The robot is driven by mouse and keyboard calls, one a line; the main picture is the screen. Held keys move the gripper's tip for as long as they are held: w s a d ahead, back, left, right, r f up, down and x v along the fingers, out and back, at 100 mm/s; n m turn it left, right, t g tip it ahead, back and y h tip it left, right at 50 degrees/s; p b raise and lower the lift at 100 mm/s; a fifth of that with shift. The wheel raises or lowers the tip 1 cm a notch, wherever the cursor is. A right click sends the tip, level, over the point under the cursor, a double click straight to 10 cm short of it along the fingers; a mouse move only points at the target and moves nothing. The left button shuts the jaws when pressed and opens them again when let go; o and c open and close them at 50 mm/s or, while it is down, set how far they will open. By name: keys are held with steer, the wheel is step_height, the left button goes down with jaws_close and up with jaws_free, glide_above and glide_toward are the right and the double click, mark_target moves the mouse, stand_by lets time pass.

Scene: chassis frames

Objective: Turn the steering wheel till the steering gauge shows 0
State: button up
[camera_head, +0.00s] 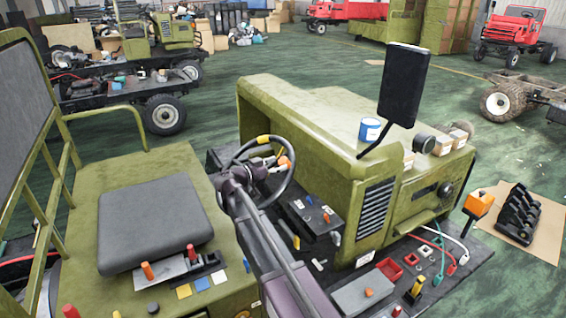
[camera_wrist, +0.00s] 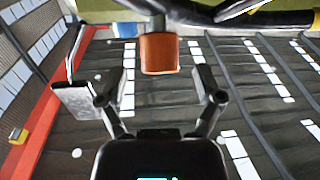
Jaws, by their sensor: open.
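The steering wheel (camera_head: 245,147) has a dark rim with a yellow band at its top and stands left of the green hood. An orange knob (camera_head: 285,162) sits on the rim's right side. In the wrist view the orange knob (camera_wrist: 163,52) hangs below the dark wheel rim (camera_wrist: 205,14), between and beyond my fingertips. My gripper (camera_wrist: 159,82) is open, with a finger on each side of the knob and no visible contact. In the head view my gripper (camera_head: 250,174) is at the wheel and hides part of it. I cannot make out the steering gauge.
A black seat (camera_head: 155,222) is left of the wheel. A dark panel on a stalk (camera_head: 403,85) rises over the hood. A blue-white can (camera_head: 369,130) and boxes stand on the hood. Levers (camera_head: 308,205), a grey box (camera_head: 362,293) and cables lie around my arm.

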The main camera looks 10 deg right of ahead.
steer(key=shift+x, duration=1.2)
jaws_close()
